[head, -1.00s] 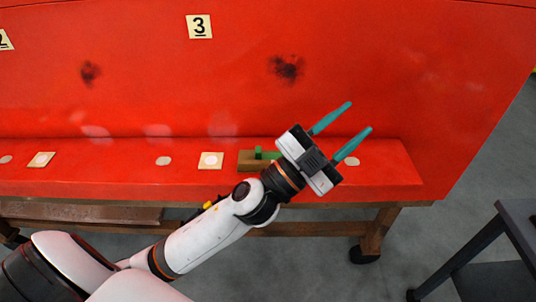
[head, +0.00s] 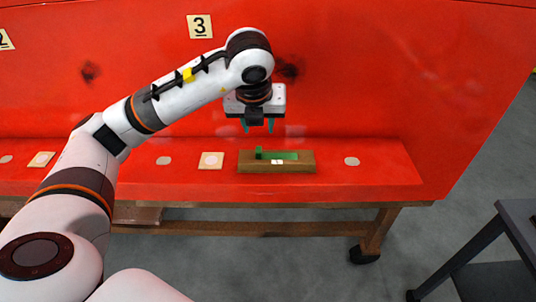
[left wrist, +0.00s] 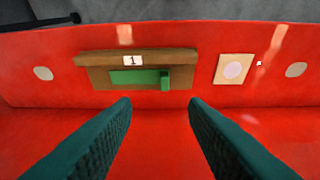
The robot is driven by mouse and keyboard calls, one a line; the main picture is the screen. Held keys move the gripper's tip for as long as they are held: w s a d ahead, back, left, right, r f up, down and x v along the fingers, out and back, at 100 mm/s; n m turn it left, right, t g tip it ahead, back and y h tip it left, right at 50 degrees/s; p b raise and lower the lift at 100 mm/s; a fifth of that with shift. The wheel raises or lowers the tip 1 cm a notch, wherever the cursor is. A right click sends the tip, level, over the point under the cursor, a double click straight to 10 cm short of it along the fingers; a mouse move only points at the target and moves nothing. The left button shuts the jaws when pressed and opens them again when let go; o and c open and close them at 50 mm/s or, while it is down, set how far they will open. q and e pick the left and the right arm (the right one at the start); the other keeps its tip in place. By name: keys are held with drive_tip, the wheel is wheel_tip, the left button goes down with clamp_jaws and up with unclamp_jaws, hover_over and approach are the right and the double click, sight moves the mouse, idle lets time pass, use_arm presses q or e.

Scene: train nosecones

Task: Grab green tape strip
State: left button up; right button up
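The green tape strip (head: 280,155) lies on a brown wooden block (head: 300,168) on the red ledge, with a small raised green end at its left in the head view. In the left wrist view the strip (left wrist: 135,77) lies flat, with its raised end at the right, beside a label reading 1. My left gripper (head: 258,126) is above and behind the block, teal fingers pointing down. It is open and empty; its fingers (left wrist: 160,112) stand apart in the left wrist view. My right gripper is not in view.
A pale square with a white disc (head: 210,161) lies left of the block, and a white round spot (head: 352,161) lies to its right. The red panel (head: 350,60) rises behind the ledge. A dark table (head: 515,225) stands at the lower right.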

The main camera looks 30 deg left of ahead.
use_arm(q)
drive_tip(key=p, duration=0.2)
hover_over(259, 149)
drive_tip(key=s, duration=0.2)
drive_tip(key=f, duration=0.5)
drive_tip(key=shift+d+f, duration=0.3)
drive_tip(key=shift+f, duration=0.05)
drive_tip(key=shift+w+f+p, duration=0.15)
drive_tip(key=shift+f+p, duration=0.4)
drive_tip(key=shift+p, duration=0.1)
drive_tip(key=p+x, duration=0.1)
drive_tip(key=x, duration=0.2)
drive_tip(key=shift+d+f+p, duration=0.1)
drive_tip(key=shift+f+p, duration=0.2)
drive_tip(key=shift+p, duration=0.1)
drive_tip(key=shift+w+f, duration=0.15)
drive_tip(key=shift+f, duration=0.25)
drive_tip(key=shift+c, duration=0.6)
clamp_jaws()
